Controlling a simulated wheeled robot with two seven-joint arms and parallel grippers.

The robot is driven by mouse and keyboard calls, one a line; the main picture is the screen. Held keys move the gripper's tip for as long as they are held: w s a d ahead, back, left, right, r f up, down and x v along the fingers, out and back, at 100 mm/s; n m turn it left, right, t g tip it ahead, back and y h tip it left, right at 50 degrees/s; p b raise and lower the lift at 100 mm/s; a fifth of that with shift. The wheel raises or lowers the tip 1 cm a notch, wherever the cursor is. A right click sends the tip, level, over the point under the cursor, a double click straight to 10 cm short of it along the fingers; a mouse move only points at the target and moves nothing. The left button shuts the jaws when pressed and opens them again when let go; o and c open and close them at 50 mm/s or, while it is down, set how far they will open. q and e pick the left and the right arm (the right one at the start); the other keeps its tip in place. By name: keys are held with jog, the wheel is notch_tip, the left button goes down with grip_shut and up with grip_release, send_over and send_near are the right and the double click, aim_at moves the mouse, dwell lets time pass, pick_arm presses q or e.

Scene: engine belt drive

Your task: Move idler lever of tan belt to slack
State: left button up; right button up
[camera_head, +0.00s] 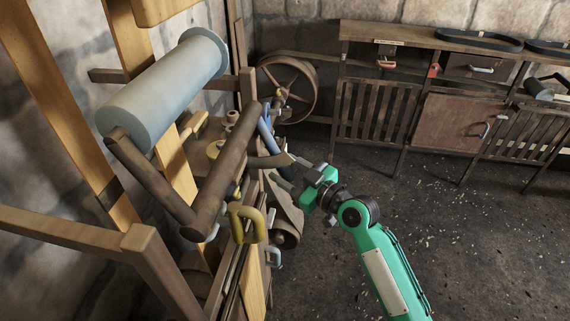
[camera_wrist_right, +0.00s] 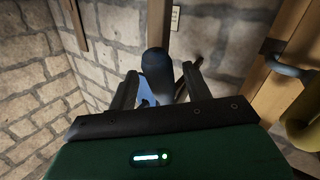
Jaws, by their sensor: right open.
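My right gripper (camera_head: 308,168) is open beside the right side of the wooden belt drive. In the right wrist view its fingers (camera_wrist_right: 158,74) stand apart, with a dark blue rounded end (camera_wrist_right: 157,66) and a lighter blue piece seen between and beyond them. No grip on it shows. A blue lever (camera_head: 266,136) rises on the machine, left of the gripper. A thick yellow handle (camera_head: 247,222) hangs lower at the front, and a yellow part (camera_wrist_right: 303,132) shows at the right of the wrist view. Which lever serves the tan belt (camera_head: 140,65) I cannot tell. My left gripper is out of view.
A large grey roller (camera_head: 165,88) and a brown wooden bar (camera_head: 226,170) stand left of my gripper. A spoked wheel (camera_head: 288,88) is behind. A wooden bench (camera_head: 400,38) with black belts (camera_head: 478,39) lines the back wall. The floor on the right is open.

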jog(key=shift+w+a, duration=0.3)
jog(key=shift+a, duration=0.1)
